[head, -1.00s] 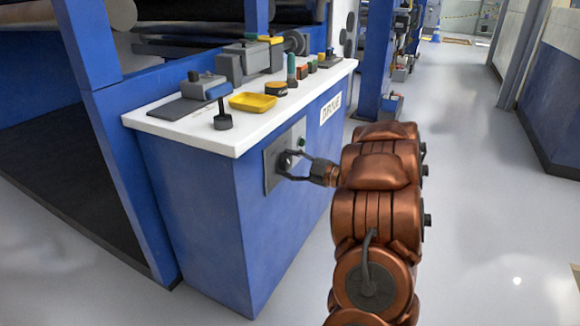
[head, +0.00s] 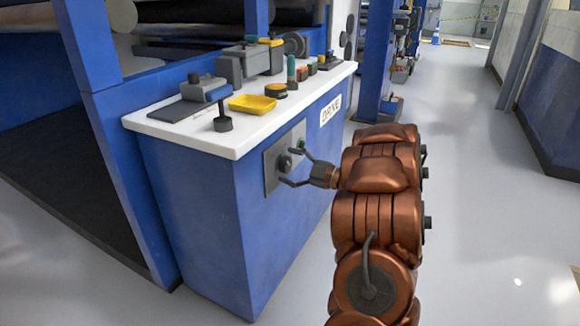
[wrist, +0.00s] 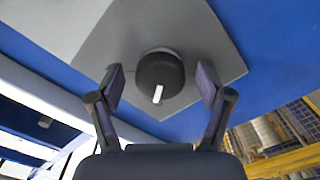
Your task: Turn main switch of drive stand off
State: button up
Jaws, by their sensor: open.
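The drive stand (head: 195,215) is a blue cabinet with a white top and a "DRIVE" label on its side. Its main switch, a round black knob (head: 285,162) on a grey plate (head: 271,175), is on the blue side face. In the wrist view the knob (wrist: 160,72) shows a white mark pointing down and slightly left in the picture. My gripper (head: 292,167) is open in front of the plate. In the wrist view its fingers stand left and right of the knob with a gap on each side, and nothing is held.
The white top (head: 185,132) carries a yellow tray (head: 252,104), a black knob-topped lever (head: 222,118) and several small controls. A blue post (head: 374,70) stands behind the stand. The grey floor (head: 465,170) on the right is clear.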

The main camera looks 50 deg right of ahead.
jog(key=v, duration=1.2)
dwell(0.6)
